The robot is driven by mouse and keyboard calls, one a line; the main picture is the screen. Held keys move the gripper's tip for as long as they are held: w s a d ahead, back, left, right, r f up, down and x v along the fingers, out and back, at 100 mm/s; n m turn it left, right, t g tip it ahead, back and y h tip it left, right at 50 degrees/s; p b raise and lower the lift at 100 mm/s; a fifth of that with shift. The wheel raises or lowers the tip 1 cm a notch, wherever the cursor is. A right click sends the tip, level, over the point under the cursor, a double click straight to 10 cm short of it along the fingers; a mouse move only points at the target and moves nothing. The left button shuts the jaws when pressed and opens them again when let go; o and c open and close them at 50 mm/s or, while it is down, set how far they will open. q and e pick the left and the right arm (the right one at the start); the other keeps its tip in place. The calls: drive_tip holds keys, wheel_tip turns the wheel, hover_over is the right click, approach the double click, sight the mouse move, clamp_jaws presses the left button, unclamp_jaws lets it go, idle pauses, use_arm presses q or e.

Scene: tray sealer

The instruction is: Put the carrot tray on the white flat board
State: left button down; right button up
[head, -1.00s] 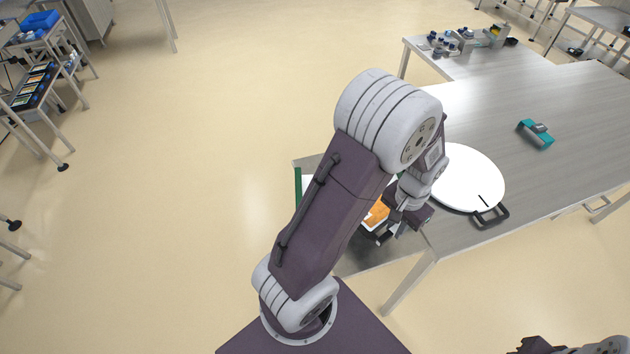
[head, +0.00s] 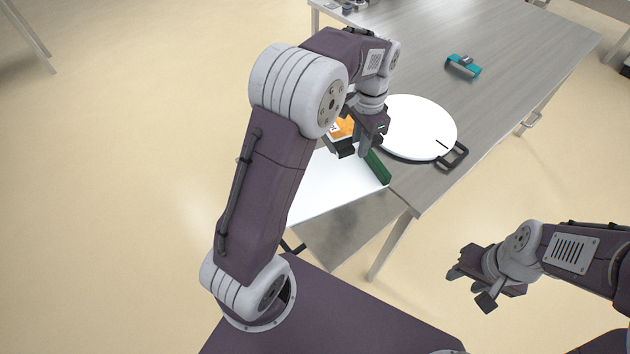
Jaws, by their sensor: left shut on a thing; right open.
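The carrot tray (head: 344,127) shows as a small orange patch with a pale rim, mostly hidden behind my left arm and gripper. My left gripper (head: 356,148) is shut on the tray, at the near left side of the round white flat board (head: 418,122). The board lies on the grey table and has a black handle at its near right. The tray appears beside the board, not over its middle. My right gripper (head: 470,288) is open and empty, low at the right, away from the table.
A white panel (head: 325,187) with a green strip (head: 377,167) lies below my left gripper, over a lower grey surface (head: 350,228). A teal bracket-like item (head: 464,65) lies on the grey table (head: 500,60) beyond the board. The table around it is clear.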

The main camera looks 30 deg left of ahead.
use_arm(q)
drive_tip(key=b, duration=0.2)
hover_over(332, 207)
wheel_tip(332, 207, down, 7)
drive_tip(key=shift+r, duration=0.1)
wheel_tip(332, 207, down, 4)
drive_tip(key=shift+s+r+b, duration=0.15)
drive_tip(key=shift+r+b, duration=0.05)
drive_tip(key=shift+b, duration=0.1)
drive_tip(key=shift+f, duration=0.3)
drive_tip(key=shift+f, duration=0.15)
drive_tip(key=c, duration=1.4)
unclamp_jaws()
drive_tip(key=shift+o, duration=0.2)
